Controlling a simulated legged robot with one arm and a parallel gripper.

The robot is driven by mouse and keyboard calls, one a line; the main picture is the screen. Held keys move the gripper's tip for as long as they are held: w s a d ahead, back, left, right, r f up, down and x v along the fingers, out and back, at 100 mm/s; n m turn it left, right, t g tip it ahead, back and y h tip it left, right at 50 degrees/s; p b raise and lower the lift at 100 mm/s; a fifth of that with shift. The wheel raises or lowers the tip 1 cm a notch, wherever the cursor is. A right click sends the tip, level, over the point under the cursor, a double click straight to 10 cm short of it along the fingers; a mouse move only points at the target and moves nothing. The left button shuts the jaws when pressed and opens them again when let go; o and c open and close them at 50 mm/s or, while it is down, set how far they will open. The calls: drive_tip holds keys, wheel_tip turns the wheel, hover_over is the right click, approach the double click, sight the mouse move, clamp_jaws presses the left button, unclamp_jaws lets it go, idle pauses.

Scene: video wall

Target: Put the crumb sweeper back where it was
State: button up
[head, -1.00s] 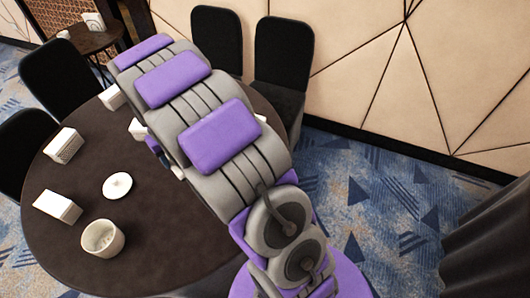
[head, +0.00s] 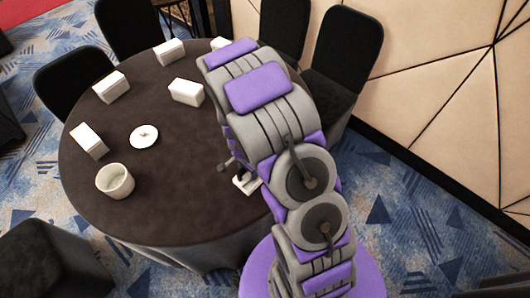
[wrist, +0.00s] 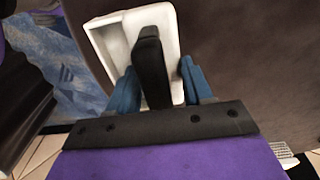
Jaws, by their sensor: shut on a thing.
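The crumb sweeper is a white, shallow tray-like piece (wrist: 112,42) with a black handle (wrist: 150,70) in the wrist view. My gripper (wrist: 158,70) has its blue fingers on either side of the handle and is shut on it. In the head view the white sweeper (head: 247,183) shows in part beside my arm, over the right part of the dark round table (head: 190,215). My gripper (head: 238,172) is there too, partly covered by the arm. I cannot tell whether the sweeper touches the tabletop.
A white bowl (head: 115,182) and a white lid-like disc (head: 144,137) stand on the table's left. Several white boxes (head: 186,92) stand at its left and back. Black chairs (head: 340,60) surround it. The front middle of the tabletop is clear.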

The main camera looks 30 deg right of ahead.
drive_tip(key=w+d, duration=0.2)
drive_tip(key=d, duration=0.1)
drive_tip(key=w+d+b, duration=0.1)
drive_tip(key=w+d, duration=0.1)
drive_tip(key=d, duration=0.1)
drive_tip(key=w+d+f+b, duration=0.1)
drive_tip(key=w+d, duration=0.1)
drive_tip(key=d, duration=0.1)
drive_tip(key=shift+w+d+f, duration=0.1)
drive_tip(key=shift+w+d, duration=0.2)
drive_tip(key=shift+w, duration=0.35)
drive_tip(key=shift+w+d, duration=0.15)
drive_tip(key=shift+d, duration=0.15)
drive_tip(key=f, duration=0.1)
drive_tip(key=d+f+b, duration=0.1)
drive_tip(key=f, duration=0.1)
drive_tip(key=shift+w+d+f+b, duration=0.1)
drive_tip(key=shift+d+f+b, duration=0.2)
drive_tip(key=shift+f, duration=0.1)
drive_tip(key=shift+a+r, duration=0.1)
drive_tip(key=shift+a, duration=0.4)
drive_tip(key=o, duration=1)
drive_tip(key=shift+a, duration=0.15)
drive_tip(key=shift+o, duration=1.3)
drive_tip(key=shift+d, duration=0.45)
